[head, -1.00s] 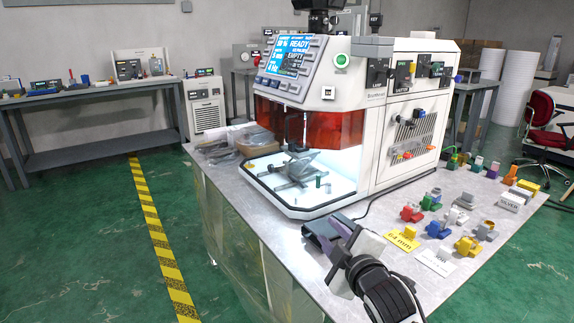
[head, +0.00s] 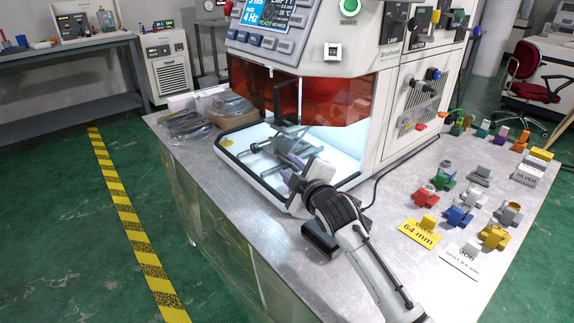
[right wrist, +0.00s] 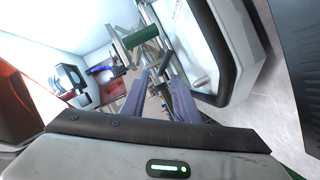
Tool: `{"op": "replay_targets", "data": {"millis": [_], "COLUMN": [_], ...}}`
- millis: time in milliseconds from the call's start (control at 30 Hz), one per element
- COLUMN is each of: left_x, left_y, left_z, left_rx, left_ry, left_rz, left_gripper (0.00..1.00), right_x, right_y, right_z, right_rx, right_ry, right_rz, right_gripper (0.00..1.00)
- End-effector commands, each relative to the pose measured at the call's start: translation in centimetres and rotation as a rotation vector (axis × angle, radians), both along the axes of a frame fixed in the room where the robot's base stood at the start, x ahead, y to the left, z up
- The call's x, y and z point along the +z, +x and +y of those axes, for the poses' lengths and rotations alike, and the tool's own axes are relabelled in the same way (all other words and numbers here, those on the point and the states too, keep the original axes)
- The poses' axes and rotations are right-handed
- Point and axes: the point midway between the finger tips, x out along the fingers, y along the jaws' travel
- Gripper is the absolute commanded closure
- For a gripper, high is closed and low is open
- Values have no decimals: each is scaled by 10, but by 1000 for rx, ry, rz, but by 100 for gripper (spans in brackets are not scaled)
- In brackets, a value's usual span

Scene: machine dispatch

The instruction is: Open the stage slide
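The white laser machine (head: 318,62) has its orange window raised, with its lit chamber open at the front. The stage slide (head: 262,147), a grey metal mechanism with bars, stands inside on the white chamber floor. My right gripper (head: 291,168) reaches in at the chamber's front edge and partly hides the stage. In the right wrist view, its two purple fingers (right wrist: 163,92) are apart, with metal stage parts visible between and beyond them. A dark green cylinder (right wrist: 141,38) lies just past the fingertips; I cannot tell whether anything touches it. My left gripper is not in view.
Several coloured fixtures (head: 458,216) stand on the grey table at right, by a yellow "64 mm" card (head: 420,233) and a white card (head: 459,256). Bagged items (head: 190,120) and a cardboard box (head: 231,113) lie left of the chamber. The table's front left is clear.

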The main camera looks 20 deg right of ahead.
Motion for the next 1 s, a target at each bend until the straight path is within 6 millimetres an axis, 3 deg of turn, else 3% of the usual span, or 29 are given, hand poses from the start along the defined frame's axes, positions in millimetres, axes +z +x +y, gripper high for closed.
{"op": "replay_targets", "data": {"millis": [200,600,767,1000], "left_x": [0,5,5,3], "left_y": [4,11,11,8], "left_z": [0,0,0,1], "left_rx": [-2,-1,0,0], "left_ry": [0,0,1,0], "left_rz": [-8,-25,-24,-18], "left_gripper": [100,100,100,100], "right_x": [-5,-6,-6,-6], "right_y": [23,28,28,28], "right_z": [0,0,0,0], "right_rx": [-1,-1,0,0], "right_ry": [0,0,0,-1], "right_rz": [1,-1,0,-1], "right_gripper": [72,72,99,100]}}
